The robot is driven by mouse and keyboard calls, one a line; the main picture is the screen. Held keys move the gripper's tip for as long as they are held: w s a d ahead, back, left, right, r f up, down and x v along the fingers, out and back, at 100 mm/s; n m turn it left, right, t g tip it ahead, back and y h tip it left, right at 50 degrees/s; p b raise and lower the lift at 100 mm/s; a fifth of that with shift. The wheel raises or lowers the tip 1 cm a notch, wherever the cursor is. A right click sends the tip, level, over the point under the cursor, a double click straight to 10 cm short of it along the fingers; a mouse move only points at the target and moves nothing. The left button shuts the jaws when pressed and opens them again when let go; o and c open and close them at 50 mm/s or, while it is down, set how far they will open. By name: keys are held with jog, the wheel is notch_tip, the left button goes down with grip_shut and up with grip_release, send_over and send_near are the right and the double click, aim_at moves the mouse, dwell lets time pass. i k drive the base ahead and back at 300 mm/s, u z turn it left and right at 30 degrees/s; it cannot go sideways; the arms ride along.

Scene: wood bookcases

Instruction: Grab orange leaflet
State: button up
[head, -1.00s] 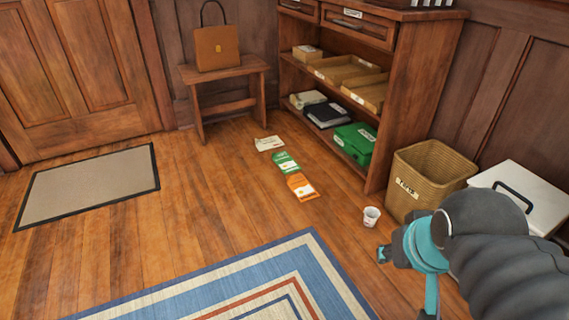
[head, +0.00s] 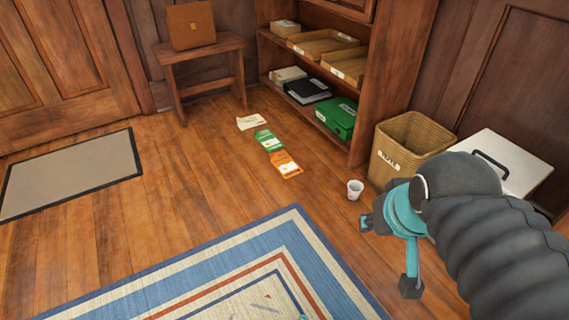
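The orange leaflet (head: 286,164) lies flat on the wood floor, in front of the bookcase. A green leaflet (head: 268,141) lies just beyond it, and a whitish paper (head: 251,122) lies beyond that, nearer the bench. My gripper (head: 388,252) is at the lower right, to the right of and nearer than the orange leaflet, apart from it. Its two teal and dark fingers are spread, with nothing seen between them.
A white cup (head: 355,190) stands on the floor between my gripper and the bookcase (head: 394,75). A wicker bin (head: 405,150) and a white lidded box (head: 500,163) stand at right. A striped rug (head: 225,257) lies in front.

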aim_at(283, 164)
jog(key=z, duration=0.5)
jog(key=i, duration=1.35)
jog(key=u, duration=0.75)
jog(key=k, duration=1.1)
jog(key=u, duration=0.65)
jog(key=i, duration=0.75)
jog(key=u, duration=0.5)
